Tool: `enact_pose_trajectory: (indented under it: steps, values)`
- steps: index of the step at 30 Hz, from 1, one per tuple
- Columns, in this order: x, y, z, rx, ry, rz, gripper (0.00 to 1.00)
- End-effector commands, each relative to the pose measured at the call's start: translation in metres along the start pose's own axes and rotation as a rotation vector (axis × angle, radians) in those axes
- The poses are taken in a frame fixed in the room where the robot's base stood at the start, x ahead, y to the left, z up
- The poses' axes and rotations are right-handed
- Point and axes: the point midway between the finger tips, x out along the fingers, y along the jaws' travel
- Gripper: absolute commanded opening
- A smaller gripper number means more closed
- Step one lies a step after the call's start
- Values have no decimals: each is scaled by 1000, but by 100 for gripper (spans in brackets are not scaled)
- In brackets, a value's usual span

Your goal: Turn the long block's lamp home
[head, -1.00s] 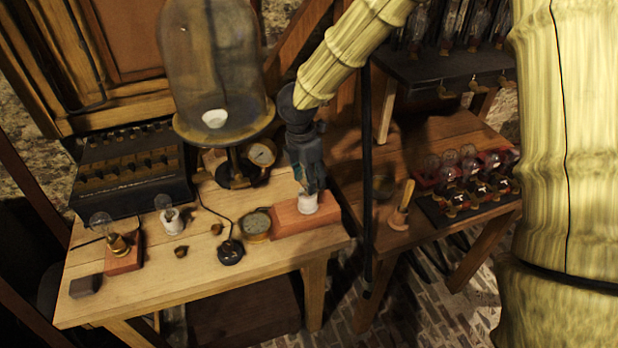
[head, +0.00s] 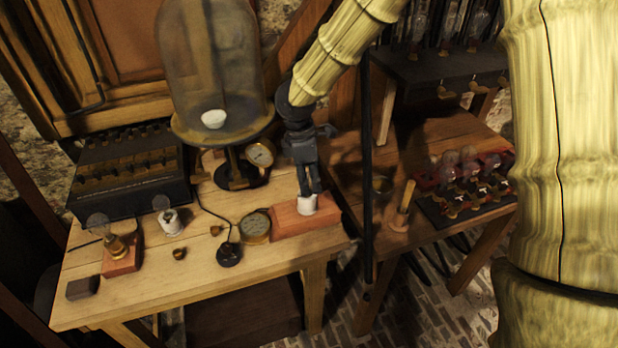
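The long block (head: 284,221) is a reddish wooden block near the right end of the light wooden table. A white lamp holder (head: 307,205) stands upright on it, towards its right end. My gripper (head: 310,188) points down right above this holder, its dark fingers close together at the holder's top. The lamp's glass is not clearly visible; the fingers cover that spot. I cannot tell whether they press on it.
A glass bell jar (head: 214,75) on a dark stand rises behind and left. A round gauge (head: 255,226) lies close to the block's left end. A shorter block with a bulb (head: 121,262) stands far left. A wooden-handled tool (head: 403,205) stands on the right table.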

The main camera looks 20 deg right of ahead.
Motion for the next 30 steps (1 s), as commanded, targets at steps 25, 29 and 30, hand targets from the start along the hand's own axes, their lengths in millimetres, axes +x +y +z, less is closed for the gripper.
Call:
enact_pose_trajectory:
  steps: [25, 29, 30]
  values:
    - [-46, 1, 0, -1, 1, 3, 70]
    - [-70, 1, 0, -2, 2, 3, 70]
    - [-78, 1, 0, -2, 2, 3, 70]
